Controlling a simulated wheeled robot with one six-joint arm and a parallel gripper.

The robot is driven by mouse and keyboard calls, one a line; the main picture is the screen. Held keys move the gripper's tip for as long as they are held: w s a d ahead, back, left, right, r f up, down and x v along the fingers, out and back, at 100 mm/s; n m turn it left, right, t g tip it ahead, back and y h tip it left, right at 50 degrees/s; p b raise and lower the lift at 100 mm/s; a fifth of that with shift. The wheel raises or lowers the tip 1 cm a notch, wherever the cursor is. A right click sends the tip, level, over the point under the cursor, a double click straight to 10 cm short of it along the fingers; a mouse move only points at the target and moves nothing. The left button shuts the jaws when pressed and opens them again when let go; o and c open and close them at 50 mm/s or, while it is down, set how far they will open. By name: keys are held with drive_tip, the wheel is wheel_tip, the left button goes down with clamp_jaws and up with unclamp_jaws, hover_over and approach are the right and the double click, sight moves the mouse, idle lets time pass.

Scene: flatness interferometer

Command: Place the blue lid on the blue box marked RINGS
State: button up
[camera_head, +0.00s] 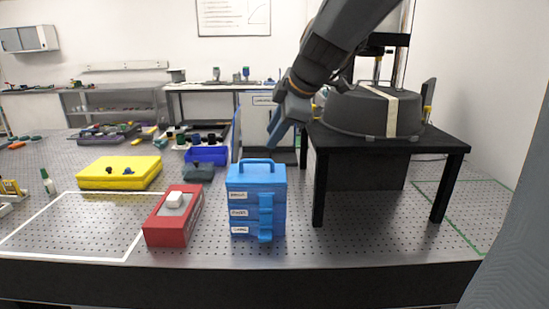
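A bright blue box (257,205) stands upright near the table's front, made of stacked tiers with small white labels too small to read. Its top is a blue lid-like part with an arched handle (257,162), seated on the stack; I cannot tell which tier is marked RINGS. A blue latch-like strip (265,217) runs down its front. My gripper (279,137) hangs above and slightly right of the handle, apart from it, pointing down. I see it from the side, so its opening does not show, and nothing is visible in it.
A red box (174,226) with a white knob stands close left of the blue box. A black stand (318,190) bearing a large grey round cover (360,112) is at right. A yellow case (120,181) and blue tray (207,154) lie behind. The white-outlined area (70,230) is mostly clear.

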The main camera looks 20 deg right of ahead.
drive_tip(key=s+a+f+m+g+h, duration=0.1)
drive_tip(key=s+f+m+g, duration=0.1)
drive_tip(key=s+f+m, duration=0.5)
drive_tip(key=s+a+f+m+g+h, duration=0.1)
drive_tip(key=s+f+m+g, duration=0.2)
drive_tip(key=s+f+m, duration=0.5)
drive_tip(key=s+f, duration=0.3)
drive_tip(key=f, duration=0.5)
drive_tip(key=shift+s+f+m, duration=0.15)
drive_tip(key=shift+f+m, duration=0.1)
drive_tip(key=shift+m, duration=0.05)
drive_tip(key=shift+f+g+b, duration=0.3)
drive_tip(key=shift+f+b, duration=0.8)
drive_tip(key=shift+f, duration=0.2)
